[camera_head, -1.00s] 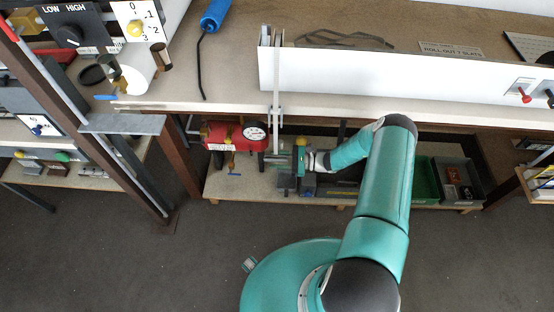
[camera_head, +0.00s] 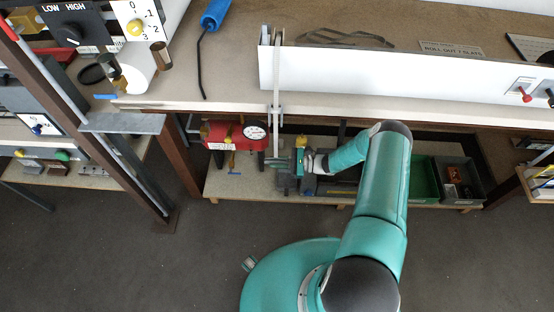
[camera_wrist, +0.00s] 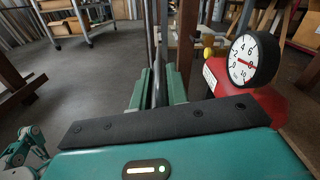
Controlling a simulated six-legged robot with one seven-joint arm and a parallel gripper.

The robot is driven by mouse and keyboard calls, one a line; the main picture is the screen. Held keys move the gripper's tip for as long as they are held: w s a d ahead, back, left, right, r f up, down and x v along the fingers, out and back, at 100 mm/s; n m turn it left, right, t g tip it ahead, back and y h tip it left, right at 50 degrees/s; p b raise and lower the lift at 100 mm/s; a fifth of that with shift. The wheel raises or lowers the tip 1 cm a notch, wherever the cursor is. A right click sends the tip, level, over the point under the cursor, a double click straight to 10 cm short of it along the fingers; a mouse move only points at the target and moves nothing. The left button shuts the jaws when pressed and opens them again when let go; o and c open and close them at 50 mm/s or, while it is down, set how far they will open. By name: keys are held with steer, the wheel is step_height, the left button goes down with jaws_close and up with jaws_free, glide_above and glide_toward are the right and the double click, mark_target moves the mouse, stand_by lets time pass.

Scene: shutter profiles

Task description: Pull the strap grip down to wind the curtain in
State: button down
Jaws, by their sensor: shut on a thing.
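The pale strap (camera_head: 277,90) hangs down over the front of the white panel (camera_head: 400,85) and passes through a light guide (camera_head: 275,111) at the bench edge. My gripper (camera_head: 279,163) is at the strap's lower end, below the bench top. In the wrist view, the green fingers of my gripper (camera_wrist: 158,88) are shut on the dark strap grip (camera_wrist: 159,92), with the strap rising above it. The grip's lower part is hidden behind my gripper's body. The curtain cannot be made out clearly.
A red tank (camera_head: 225,134) with a round gauge (camera_head: 255,131) stands close left of my gripper. A lower shelf (camera_head: 235,185) carries a green bin (camera_head: 424,180) and a grey bin (camera_head: 460,182) at right. The floor in front is clear.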

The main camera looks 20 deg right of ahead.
steer(key=c, duration=1.4)
jaws_free()
steer(key=shift+o, duration=0.2)
steer(key=shift+d, duration=0.1)
steer(key=v, duration=1.3)
steer(key=shift+d, duration=0.3)
steer(key=shift+s, duration=0.15)
